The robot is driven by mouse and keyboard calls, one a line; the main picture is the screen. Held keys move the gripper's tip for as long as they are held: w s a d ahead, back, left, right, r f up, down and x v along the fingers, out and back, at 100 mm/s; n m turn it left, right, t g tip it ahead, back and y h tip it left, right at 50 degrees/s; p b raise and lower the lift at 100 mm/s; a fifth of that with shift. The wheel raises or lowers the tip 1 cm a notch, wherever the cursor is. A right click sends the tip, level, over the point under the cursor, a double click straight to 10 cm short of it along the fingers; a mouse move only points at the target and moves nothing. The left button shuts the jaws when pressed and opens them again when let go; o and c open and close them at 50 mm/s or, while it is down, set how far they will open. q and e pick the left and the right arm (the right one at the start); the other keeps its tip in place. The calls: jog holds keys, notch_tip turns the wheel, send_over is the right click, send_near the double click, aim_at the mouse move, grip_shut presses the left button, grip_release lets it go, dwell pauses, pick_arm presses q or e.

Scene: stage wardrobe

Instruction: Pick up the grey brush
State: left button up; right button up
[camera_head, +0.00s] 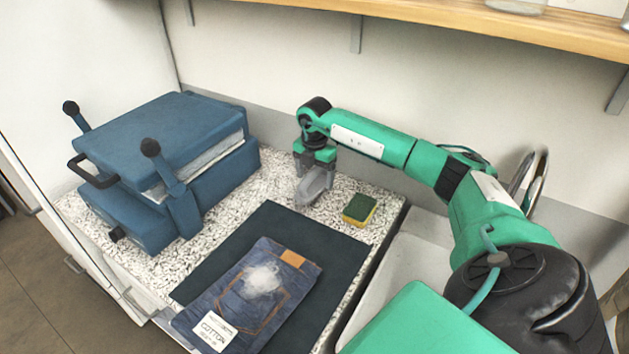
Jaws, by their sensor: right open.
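The grey brush (316,186) is on the speckled counter, behind the dark mat and left of the sponge. My right gripper (313,172) points down right over it, with its open fingers at the brush. The fingers and the brush overlap in the picture, so I cannot tell whether they touch. Part of the brush is hidden by the gripper. My left gripper is out of view.
A green and yellow sponge (359,210) lies just right of the brush. A blue press (165,160) stands at the left. Folded jeans (246,300) with a white patch of fluff lie on the dark mat (285,227). A sink basin (408,252) and faucet (531,172) are at the right, a wooden shelf (450,20) above.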

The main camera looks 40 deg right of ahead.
jog(key=shift+a+f, duration=0.1)
jog(key=shift+f, duration=0.55)
jog(key=c, duration=1.1)
